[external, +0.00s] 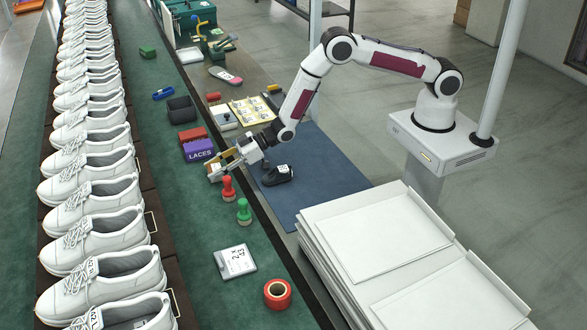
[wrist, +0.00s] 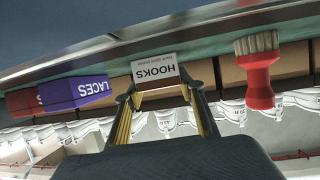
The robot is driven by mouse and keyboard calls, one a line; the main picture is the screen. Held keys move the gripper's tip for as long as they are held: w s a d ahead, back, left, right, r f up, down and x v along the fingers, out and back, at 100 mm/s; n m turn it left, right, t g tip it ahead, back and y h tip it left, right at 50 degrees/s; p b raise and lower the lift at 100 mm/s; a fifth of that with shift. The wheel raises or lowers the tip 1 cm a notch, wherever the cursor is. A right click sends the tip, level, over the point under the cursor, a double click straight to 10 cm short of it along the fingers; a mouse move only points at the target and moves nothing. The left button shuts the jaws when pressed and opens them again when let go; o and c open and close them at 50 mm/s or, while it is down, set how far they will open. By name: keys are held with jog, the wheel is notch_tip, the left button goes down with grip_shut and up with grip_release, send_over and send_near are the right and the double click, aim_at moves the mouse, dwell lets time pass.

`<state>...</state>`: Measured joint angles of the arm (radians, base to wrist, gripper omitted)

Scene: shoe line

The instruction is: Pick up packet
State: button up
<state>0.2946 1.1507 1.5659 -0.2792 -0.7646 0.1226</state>
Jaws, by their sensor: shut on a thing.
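A small white packet labelled HOOKS (wrist: 155,70) is between the fingertips of my gripper (wrist: 159,90) in the wrist view. The gripper is shut on it, and its print appears upside down there. In the external view my gripper (external: 222,163) is low over the green bench strip, and the packet (external: 215,174) shows small at its tips. The purple LACES box (external: 198,150) is just behind it. I cannot tell whether the packet touches the bench.
Red (external: 228,188) and green (external: 244,212) handled brushes stand close in front of my gripper. A red box (external: 191,135) and black bin (external: 181,109) lie behind. A white labelled box (external: 235,261) and red tape roll (external: 278,294) are nearer. White shoes (external: 95,195) line the left.

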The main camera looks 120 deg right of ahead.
aim_at(215, 168)
jog(key=shift+r, duration=0.1)
jog(key=shift+r, duration=4.9)
